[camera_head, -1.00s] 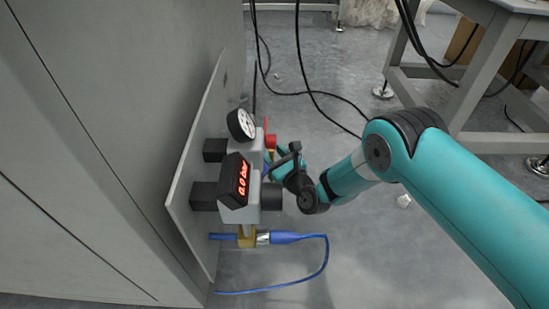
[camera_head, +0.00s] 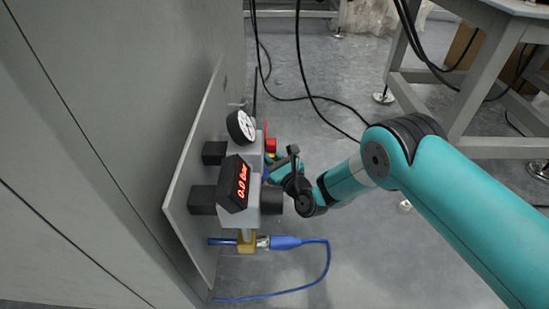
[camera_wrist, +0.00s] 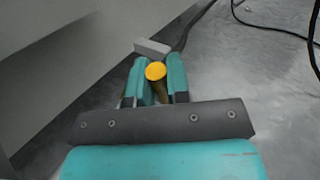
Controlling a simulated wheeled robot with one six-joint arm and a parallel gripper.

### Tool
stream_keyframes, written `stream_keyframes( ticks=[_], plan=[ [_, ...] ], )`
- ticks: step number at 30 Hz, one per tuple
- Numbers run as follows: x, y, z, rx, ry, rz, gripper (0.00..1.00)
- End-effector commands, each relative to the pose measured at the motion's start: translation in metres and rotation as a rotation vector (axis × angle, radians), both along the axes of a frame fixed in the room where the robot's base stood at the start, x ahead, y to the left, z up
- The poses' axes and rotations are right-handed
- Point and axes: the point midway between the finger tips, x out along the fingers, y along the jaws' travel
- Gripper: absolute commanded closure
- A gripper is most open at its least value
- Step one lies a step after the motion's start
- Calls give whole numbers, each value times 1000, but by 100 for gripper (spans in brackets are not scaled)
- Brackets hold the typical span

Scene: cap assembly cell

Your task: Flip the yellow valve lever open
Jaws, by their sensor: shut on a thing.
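The yellow valve lever (camera_wrist: 156,72) shows in the wrist view as a round yellow end with a darker yellow shaft below it. It sits between the two teal fingers of my gripper (camera_wrist: 157,66), which are shut on it. In the head view my gripper (camera_head: 278,170) is at the right side of the grey valve unit (camera_head: 250,200), low beside the red knob (camera_head: 270,145). The unit and my wrist hide most of the lever there, so its angle cannot be told.
The unit carries a round gauge (camera_head: 241,127) and a display (camera_head: 236,184) reading 0.0 bar, on a mounting plate (camera_head: 190,165). A blue hose (camera_head: 327,262) loops below from a brass fitting (camera_head: 247,243). Black cables (camera_head: 318,97) cross the floor. A table frame (camera_head: 478,75) stands at right.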

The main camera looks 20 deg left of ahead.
Motion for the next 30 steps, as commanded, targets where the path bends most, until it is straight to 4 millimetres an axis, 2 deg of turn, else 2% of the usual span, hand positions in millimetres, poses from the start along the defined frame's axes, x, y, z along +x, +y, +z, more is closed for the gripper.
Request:
stream_keyframes(
  ticks=[3, 18, 29, 30],
  plan=[
    [-1, -1, -7, 17, -61, -1, 100],
    [-11, -5, -8, 92, -352, -8, 100],
    [-11, -7, -7, 96, -370, -12, 100],
    [-11, -7, -7, 95, -369, -12, 79]
  ],
)
